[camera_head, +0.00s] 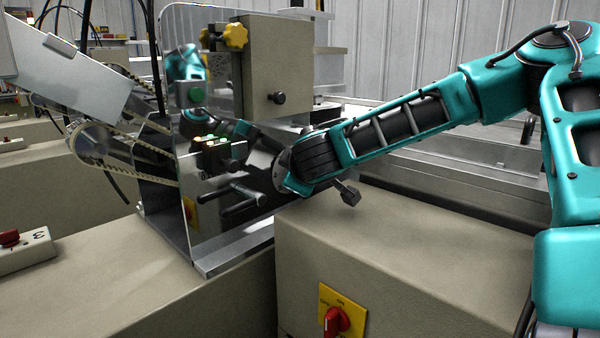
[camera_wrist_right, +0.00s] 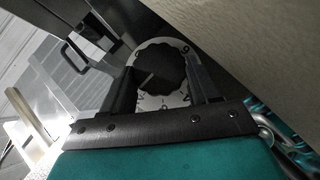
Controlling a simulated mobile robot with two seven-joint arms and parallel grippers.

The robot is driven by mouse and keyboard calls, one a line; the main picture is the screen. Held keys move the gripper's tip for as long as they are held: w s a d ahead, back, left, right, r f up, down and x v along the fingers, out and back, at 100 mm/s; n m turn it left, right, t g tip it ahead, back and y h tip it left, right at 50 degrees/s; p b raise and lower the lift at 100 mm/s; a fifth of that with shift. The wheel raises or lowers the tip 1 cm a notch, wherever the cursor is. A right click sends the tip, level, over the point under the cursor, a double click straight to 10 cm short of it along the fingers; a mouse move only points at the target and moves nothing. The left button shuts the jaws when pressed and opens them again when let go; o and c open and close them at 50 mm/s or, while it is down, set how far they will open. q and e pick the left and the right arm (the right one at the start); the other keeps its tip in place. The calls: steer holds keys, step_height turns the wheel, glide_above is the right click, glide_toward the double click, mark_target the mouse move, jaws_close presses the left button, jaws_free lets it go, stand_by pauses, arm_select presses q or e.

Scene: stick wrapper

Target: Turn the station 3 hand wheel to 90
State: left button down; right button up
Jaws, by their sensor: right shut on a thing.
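The hand wheel (camera_wrist_right: 160,62) is a black, scalloped knob in the right wrist view, with a pale line on its face. A white numbered dial (camera_wrist_right: 165,101) shows around and below it. Its numbers are too small and partly covered, so I cannot read the setting. My right gripper (camera_wrist_right: 162,78) has one dark finger on each side of the wheel and is shut on it. In the head view my right arm reaches in from the right to the machine, and I cannot make out the wheel there. My left gripper is in neither view.
A shiny upright panel (camera_head: 208,222) reflects my arm. A box marked 3 with a red knob (camera_head: 9,237) is at the left. A red switch on a yellow plate (camera_head: 337,320) is on the front cabinet (camera_head: 430,265). A belt drive (camera_head: 92,142) is at the left.

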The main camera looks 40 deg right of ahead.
stand_by(0.4)
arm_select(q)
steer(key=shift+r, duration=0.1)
arm_select(e)
steer(key=o, duration=1.1)
steer(key=shift+c, duration=0.2)
steer(key=p+v, duration=0.2)
steer(key=v, duration=1)
steer(key=shift+w+p, duration=0.1)
steer(key=shift+p, duration=0.2)
steer(key=shift+s+a+r, duration=0.2)
steer(key=shift+s, duration=0.25)
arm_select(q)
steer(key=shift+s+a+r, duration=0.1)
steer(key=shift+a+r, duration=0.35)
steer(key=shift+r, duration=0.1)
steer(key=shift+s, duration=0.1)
